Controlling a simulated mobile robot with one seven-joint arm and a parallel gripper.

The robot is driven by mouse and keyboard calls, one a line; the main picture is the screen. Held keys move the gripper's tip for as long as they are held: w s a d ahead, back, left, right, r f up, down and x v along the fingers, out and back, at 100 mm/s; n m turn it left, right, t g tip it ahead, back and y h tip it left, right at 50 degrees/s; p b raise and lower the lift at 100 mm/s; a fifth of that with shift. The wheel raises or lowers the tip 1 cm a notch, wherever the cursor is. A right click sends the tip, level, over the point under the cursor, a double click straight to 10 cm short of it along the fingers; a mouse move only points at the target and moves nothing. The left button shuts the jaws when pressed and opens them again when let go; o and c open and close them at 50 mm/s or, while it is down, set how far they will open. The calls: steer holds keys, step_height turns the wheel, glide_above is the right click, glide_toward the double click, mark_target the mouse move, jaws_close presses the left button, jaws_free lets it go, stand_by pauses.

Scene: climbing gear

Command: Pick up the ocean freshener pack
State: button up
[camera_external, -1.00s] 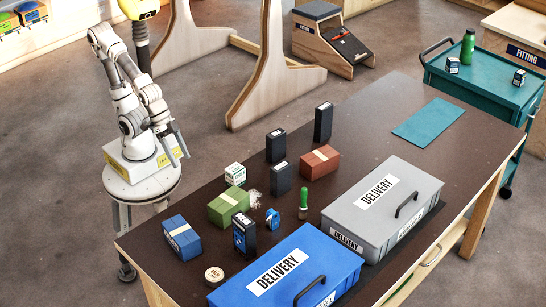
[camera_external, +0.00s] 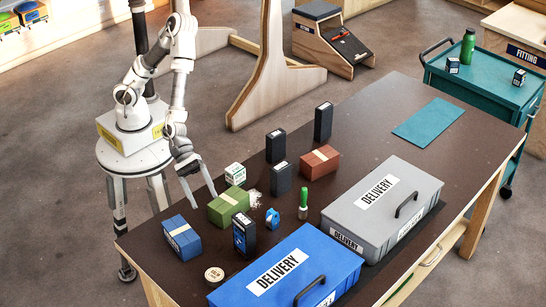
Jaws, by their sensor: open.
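No label reads clearly enough to name the ocean freshener pack for certain. A dark upright box with a blue printed front (camera_external: 244,235) stands between the blue wrapped block and the blue delivery case, and it may be the pack. Plain dark boxes stand farther back: a tall one (camera_external: 323,122), a shorter one (camera_external: 276,146) and another (camera_external: 281,178). My gripper (camera_external: 203,200) is open and empty, fingers pointing down near the table's left edge. It is beside the green wrapped block and up-left of the blue-fronted box, apart from that box.
Close by are a green wrapped block (camera_external: 229,205), a blue wrapped block (camera_external: 182,238), a small white-and-green box (camera_external: 235,174), a blue roll (camera_external: 272,219) and a green-handled brush (camera_external: 303,204). Blue (camera_external: 335,262) and grey (camera_external: 425,187) delivery cases fill the front. The table's far right is mostly clear.

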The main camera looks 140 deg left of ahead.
steer(key=w+a+r+n+t+y+p, duration=0.2)
steer(key=w+a+r+n+p, duration=0.15)
steer(key=n, duration=0.55)
glide_toward(251, 233)
steer(key=x, duration=0.4)
steer(key=shift+w, duration=0.3)
steer(key=shift+f+x, duration=0.2)
steer(key=shift+x, duration=2.25)
steer(key=shift+s, duration=0.15)
jaws_close()
